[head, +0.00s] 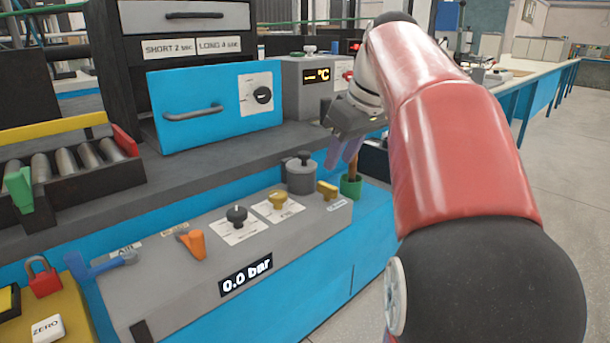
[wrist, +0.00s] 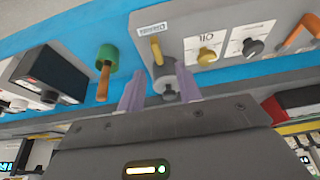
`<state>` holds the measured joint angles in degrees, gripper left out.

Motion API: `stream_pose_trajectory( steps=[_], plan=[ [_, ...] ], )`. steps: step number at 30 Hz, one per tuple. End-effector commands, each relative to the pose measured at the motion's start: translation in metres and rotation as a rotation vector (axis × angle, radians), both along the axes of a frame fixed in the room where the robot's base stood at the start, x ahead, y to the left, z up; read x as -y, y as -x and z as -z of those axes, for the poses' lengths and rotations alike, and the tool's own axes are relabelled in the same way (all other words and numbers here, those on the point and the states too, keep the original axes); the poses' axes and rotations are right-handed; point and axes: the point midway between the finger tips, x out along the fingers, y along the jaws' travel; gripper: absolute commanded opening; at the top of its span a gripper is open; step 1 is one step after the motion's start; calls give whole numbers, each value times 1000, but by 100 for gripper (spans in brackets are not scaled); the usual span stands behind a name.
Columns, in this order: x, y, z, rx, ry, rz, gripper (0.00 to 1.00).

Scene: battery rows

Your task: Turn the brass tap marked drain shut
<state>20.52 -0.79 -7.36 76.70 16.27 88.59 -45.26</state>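The brass tap (head: 327,189) sits at the right end of the grey panel in the head view, next to a small label (head: 337,205). In the wrist view the tap (wrist: 156,48) shows beyond the fingertips, beside its drain label (wrist: 152,29). My gripper (head: 345,150) hangs above and behind the panel's right end, apart from the tap. In the wrist view my gripper (wrist: 160,78) has its two purple fingers spread with nothing held. The grey pot with a black knob (wrist: 166,88) shows between them. In the head view I cannot tell the gap between the fingers.
A yellow knob (head: 278,198), black knob (head: 237,215) and orange lever (head: 192,241) lie along the panel. The display (head: 246,276) reads 0.0 bar.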

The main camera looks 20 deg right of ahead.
Motion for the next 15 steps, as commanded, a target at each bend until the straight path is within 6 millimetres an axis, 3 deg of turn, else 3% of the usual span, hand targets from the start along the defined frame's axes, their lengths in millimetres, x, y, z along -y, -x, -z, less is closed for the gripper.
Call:
stream_pose_trajectory(
  steps=[5,15],
  plan=[
    [3,-7,7,-1,1,-15,35],
    [-4,-25,56,0,2,-14,35]
  ],
)
